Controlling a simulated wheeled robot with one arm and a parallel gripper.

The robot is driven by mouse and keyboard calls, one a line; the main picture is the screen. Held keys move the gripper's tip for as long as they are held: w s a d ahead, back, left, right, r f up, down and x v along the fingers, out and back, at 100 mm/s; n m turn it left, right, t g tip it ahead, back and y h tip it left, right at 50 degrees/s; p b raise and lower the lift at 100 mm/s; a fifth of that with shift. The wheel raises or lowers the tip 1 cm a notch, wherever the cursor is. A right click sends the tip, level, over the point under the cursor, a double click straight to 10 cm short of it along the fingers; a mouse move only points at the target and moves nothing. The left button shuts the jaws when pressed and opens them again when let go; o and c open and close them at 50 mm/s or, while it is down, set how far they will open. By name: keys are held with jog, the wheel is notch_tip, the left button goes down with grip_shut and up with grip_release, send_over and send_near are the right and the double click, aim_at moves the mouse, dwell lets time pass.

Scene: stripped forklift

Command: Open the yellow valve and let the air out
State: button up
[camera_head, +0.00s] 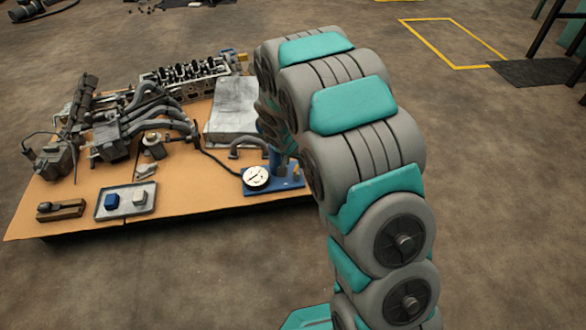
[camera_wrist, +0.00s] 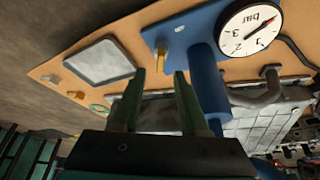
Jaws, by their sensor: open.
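The yellow valve (camera_wrist: 162,59) is a small upright lever on a blue base plate (camera_wrist: 163,25) in the wrist view. It also shows as a yellow bit at the right end of the blue base in the head view (camera_head: 297,171). A blue cylinder (camera_wrist: 207,75) and a round white pressure gauge (camera_wrist: 249,28) marked "bar" stand on the same base. My gripper (camera_wrist: 161,74) is open, its two dark green fingers pointing at the valve. The valve appears between the fingertips; I cannot tell whether they touch it. In the head view my arm hides the gripper.
The board (camera_head: 190,201) also holds a metal tray (camera_head: 126,201) with two small blocks, a grey flat box (camera_head: 231,126), a manifold (camera_head: 150,120) and an engine head (camera_head: 185,85). My arm crosses the right side. Bare floor lies around the board.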

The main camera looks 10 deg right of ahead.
aim_at(296, 168)
jog(key=shift+x, duration=2.2)
grip_shut()
